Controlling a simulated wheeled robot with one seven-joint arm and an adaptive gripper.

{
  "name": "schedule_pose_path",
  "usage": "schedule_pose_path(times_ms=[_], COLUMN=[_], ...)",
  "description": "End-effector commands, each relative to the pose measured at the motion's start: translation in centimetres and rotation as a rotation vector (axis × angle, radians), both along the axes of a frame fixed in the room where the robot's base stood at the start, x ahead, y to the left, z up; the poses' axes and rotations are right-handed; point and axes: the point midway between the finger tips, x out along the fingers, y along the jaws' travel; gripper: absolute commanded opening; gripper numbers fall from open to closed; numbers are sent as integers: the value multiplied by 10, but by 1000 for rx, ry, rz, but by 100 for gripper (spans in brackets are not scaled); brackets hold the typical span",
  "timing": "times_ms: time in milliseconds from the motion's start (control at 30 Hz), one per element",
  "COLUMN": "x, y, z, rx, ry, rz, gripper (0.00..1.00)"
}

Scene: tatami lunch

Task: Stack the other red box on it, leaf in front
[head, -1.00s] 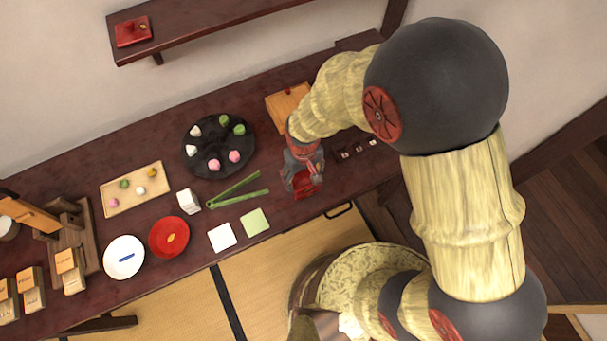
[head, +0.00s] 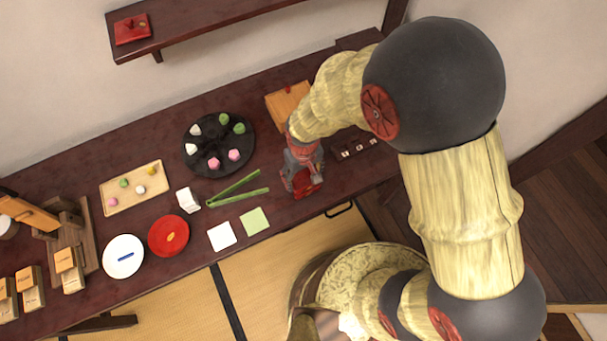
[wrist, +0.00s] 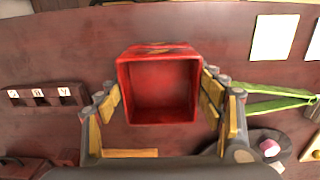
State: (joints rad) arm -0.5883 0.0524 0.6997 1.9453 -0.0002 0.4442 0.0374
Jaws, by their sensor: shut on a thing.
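A red open-topped box (wrist: 163,92) stands between the two fingers of my gripper (wrist: 164,108) in the wrist view; its inside looks empty. My gripper is shut on this box. In the head view the box (head: 304,187) shows only in part below my gripper (head: 302,178), near the table's front edge. I cannot tell whether it touches the table. Another red box (head: 127,34) sits on the wall shelf at the upper left, with a small gold mark on it. I cannot see any leaf clearly on the held box.
The dark table (head: 320,105) holds a black plate of sweets (head: 213,165), green tongs (head: 240,195), a red dish (head: 168,237) and a wooden box (head: 285,105) behind my gripper. The shelf (head: 190,24) has bare room right of its red box.

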Motion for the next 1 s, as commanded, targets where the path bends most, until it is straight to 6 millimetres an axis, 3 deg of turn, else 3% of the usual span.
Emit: schedule_pose_path(times_ms=[533, 567, 900, 1000], x=[0, 0, 0, 0], y=[0, 0, 0, 0], z=[-9, -10, -9, -9], rx=[0, 0, 0, 0], ry=[0, 0, 0, 0], rz=[0, 0, 0, 0], gripper=[41, 68, 87, 89])
